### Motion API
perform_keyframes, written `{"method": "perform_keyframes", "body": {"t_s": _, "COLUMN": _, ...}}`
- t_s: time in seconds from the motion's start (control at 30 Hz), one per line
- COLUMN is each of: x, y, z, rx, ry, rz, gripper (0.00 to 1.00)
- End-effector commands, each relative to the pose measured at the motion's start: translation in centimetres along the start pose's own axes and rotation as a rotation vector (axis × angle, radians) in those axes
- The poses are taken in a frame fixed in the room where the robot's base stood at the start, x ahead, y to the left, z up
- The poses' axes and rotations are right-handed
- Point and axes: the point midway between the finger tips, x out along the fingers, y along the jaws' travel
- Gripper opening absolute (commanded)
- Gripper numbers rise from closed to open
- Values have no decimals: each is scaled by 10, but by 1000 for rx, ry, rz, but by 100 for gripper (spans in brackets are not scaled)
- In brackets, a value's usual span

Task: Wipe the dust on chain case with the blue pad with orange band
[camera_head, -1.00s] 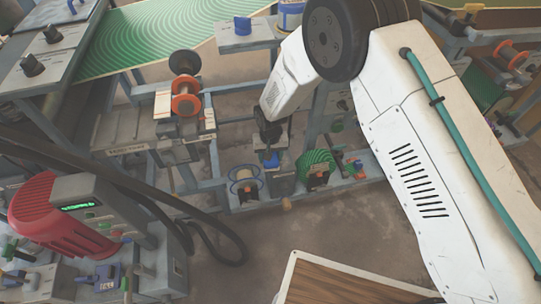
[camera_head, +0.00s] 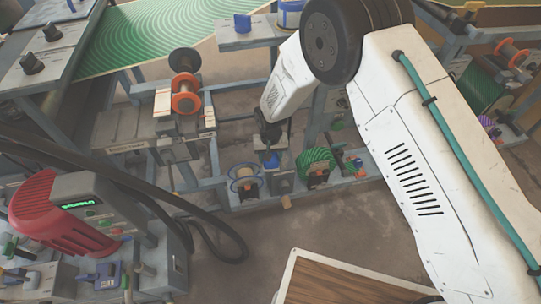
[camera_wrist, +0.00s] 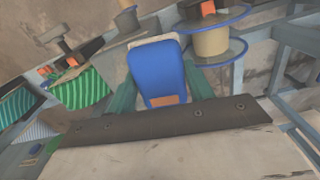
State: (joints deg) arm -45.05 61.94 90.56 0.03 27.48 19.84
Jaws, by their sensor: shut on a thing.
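My gripper (camera_wrist: 160,92) is shut on the blue pad (camera_wrist: 157,72), its two teal fingers on either side of it in the wrist view. The orange band (camera_wrist: 167,99) shows as a small patch on the pad's near end. In the head view my gripper (camera_head: 270,142) points down over the low frame, with the blue pad (camera_head: 271,160) just below it. A grey block (camera_head: 283,184) stands close under the pad; whether they touch cannot be told. I cannot tell for sure which part is the chain case, and no dust can be made out.
A blue-rimmed spool (camera_head: 245,182) stands left of the pad and a green spool (camera_head: 316,163) right of it. An orange-flanged reel (camera_head: 186,103) is up to the left. A red motor (camera_head: 47,208) and black hoses fill the lower left. Bare floor (camera_head: 340,225) lies in front.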

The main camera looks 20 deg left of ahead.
Motion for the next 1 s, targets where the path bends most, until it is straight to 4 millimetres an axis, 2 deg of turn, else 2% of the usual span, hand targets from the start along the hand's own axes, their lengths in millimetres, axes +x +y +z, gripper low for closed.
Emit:
{"method": "perform_keyframes", "body": {"t_s": 0.43, "x": 5, "y": 3, "z": 0, "rx": 1, "ry": 0, "rz": 0, "gripper": 34}}
{"method": "perform_keyframes", "body": {"t_s": 0.8, "x": 4, "y": 34, "z": -4, "rx": 2, "ry": 0, "rz": 0, "gripper": 34}}
{"method": "perform_keyframes", "body": {"t_s": 1.0, "x": 3, "y": 42, "z": -5, "rx": 1, "ry": 0, "rz": 0, "gripper": 34}}
